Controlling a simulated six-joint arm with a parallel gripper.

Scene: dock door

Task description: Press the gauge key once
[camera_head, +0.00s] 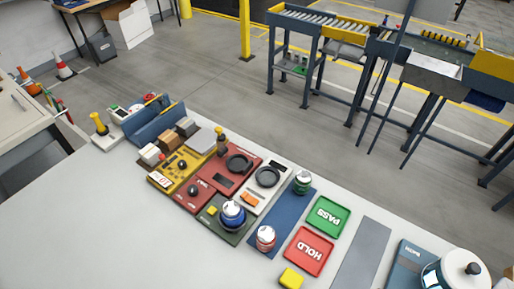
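A cluster of coloured panels lies on the pale table. The dark green panel (238,235) has a yellow key (212,210) and a blue-and-white jar (233,214) standing on it. The white panel (257,207) has an orange key (250,199) and a dark ring (268,177). The red panel (222,195) has a dark ring, a dark window and a black knob. The yellow panel (160,184) has black knobs and a small display. The lettering is too small to read, so I cannot tell which key is the gauge key. My gripper is not in view.
A red HOLD tray (307,254), a green PASS tray (325,215) and a yellow block (291,279) lie to the right. Two more jars stand on the blue mat (288,210). A white rounded body (450,270) fills the lower right corner. The table's left front is clear.

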